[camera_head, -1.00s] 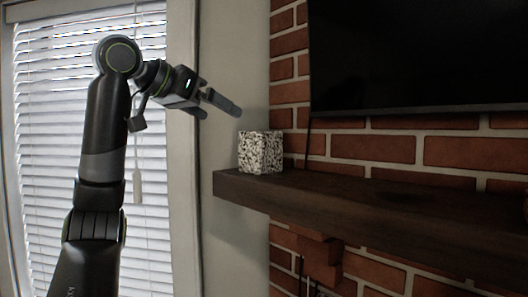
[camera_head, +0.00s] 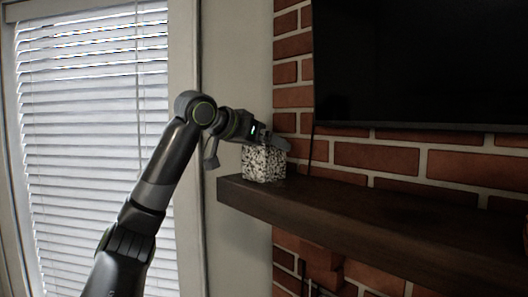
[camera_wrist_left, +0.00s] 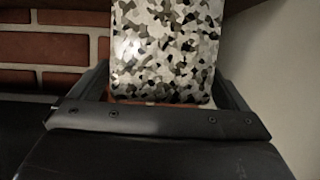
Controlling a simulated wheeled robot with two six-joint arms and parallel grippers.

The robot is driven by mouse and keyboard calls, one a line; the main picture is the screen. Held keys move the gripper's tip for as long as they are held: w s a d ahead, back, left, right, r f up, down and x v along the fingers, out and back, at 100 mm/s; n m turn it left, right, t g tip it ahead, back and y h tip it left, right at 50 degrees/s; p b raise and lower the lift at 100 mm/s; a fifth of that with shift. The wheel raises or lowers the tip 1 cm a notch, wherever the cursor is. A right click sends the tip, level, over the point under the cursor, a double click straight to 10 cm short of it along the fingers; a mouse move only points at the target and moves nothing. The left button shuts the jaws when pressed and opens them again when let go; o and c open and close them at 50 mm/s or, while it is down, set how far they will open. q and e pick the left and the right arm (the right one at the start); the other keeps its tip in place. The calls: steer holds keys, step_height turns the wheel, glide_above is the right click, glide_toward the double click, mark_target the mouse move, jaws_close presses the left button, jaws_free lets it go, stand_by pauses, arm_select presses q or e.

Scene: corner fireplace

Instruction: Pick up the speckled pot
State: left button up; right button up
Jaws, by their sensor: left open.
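The speckled pot (camera_head: 264,164), a black-and-white cube shape, stands upright on the dark mantel shelf (camera_head: 350,213) near its left end. My left gripper (camera_head: 272,140) is at the top of the pot and covers part of its upper edge. In the left wrist view the pot (camera_wrist_left: 165,50) fills the space between the two open fingers, one on each side. I cannot tell whether either finger touches it. My right gripper is in neither view.
A large black screen (camera_head: 420,60) hangs on the brick wall (camera_head: 375,158) above the shelf. A window with white blinds (camera_head: 85,130) is at the left. The visible shelf top right of the pot is clear.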

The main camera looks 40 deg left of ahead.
arm_select(q)
steer(key=shift+w+f, duration=0.2)
steer(key=shift+w, duration=0.2)
steer(key=shift+s, duration=0.2)
steer(key=c, duration=1.3)
steer(key=shift+r, duration=0.1)
steer(key=shift+w, duration=0.1)
